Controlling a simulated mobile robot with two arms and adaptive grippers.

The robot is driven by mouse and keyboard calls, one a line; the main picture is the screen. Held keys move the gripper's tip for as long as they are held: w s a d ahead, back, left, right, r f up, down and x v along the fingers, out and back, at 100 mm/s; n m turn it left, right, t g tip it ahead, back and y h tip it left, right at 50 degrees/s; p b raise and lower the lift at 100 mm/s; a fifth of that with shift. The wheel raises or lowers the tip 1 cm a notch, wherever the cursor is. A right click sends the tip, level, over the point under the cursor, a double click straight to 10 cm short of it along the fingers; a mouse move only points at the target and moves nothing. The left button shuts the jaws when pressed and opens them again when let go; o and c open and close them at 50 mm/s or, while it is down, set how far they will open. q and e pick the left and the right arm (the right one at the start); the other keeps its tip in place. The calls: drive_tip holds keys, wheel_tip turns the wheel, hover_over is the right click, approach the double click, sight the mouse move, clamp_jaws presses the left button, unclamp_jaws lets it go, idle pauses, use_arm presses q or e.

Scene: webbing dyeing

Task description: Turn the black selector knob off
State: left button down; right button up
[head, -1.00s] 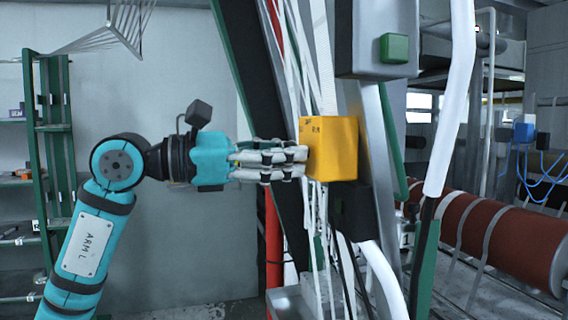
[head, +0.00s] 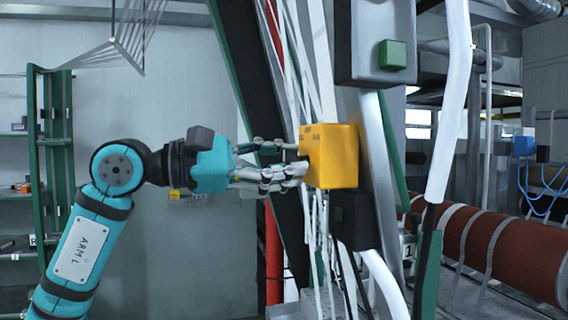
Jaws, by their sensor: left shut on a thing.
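A yellow control box (head: 338,156) is fixed to the machine frame near the middle of the head view, with small dark lettering on its left-hand face. My left gripper (head: 298,158) comes in level from the left, its fingertips at that left-hand face. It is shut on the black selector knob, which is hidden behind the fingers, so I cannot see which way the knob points. One finger shows above and others below, with a gap between them. My right gripper is not in view.
A grey box with a green button (head: 392,54) hangs above right of the yellow box. White webbing straps (head: 300,70) and a white pipe (head: 449,100) run close by. A red-brown roller (head: 510,252) lies at right. A green shelf rack (head: 52,150) stands at far left.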

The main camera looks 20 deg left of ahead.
use_arm(q)
drive_tip(key=c, duration=0.9)
unclamp_jaws()
drive_tip(key=shift+c, duration=0.2)
drive_tip(key=v, duration=1.2)
